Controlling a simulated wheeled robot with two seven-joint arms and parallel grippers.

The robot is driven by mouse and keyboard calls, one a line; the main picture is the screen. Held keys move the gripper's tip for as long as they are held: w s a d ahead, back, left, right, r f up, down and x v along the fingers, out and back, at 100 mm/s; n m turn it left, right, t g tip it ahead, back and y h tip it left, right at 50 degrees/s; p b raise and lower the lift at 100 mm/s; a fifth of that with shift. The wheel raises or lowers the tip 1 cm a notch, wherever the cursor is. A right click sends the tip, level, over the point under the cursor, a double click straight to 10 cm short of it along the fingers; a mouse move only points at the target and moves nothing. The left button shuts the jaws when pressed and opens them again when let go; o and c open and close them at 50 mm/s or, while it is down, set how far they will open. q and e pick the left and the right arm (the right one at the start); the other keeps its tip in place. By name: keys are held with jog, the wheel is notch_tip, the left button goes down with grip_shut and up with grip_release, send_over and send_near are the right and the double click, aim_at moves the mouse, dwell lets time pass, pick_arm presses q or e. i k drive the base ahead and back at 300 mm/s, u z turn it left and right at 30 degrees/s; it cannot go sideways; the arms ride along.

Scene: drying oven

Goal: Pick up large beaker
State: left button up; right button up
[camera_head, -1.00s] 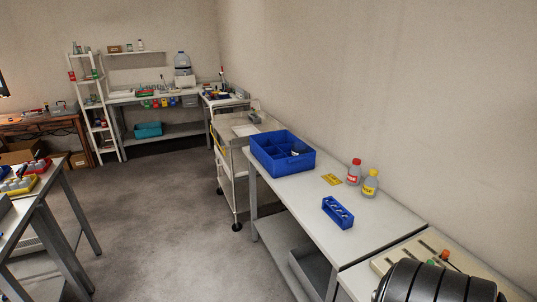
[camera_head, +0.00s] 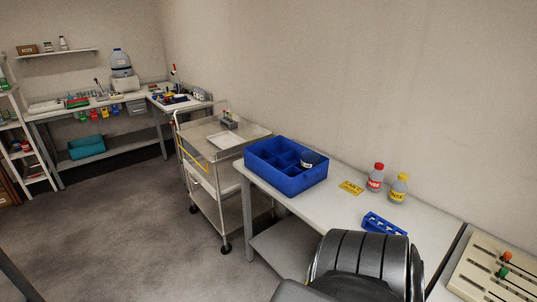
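I cannot make out a large beaker for certain in this view. A small whitish round object with a dark band (camera_head: 308,160) stands in the right part of the blue divided crate (camera_head: 284,188); I cannot tell whether it is a beaker. Neither gripper shows. A dark ribbed part of my own arm fills the bottom right and hides part of the table.
A red-capped bottle (camera_head: 376,178), a yellow-capped bottle (camera_head: 398,189), a yellow sign (camera_head: 351,188) and a blue rack (camera_head: 383,225) are on the table. A steel cart (camera_head: 212,165) stands left of it. Back benches (camera_head: 105,105) hold labware. Open floor lies left.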

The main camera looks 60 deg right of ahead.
aim_at(309, 166)
jog(key=i, duration=1.75)
jog(key=z, duration=4.9)
jog(key=i, duration=1.6)
jog(key=u, duration=0.05)
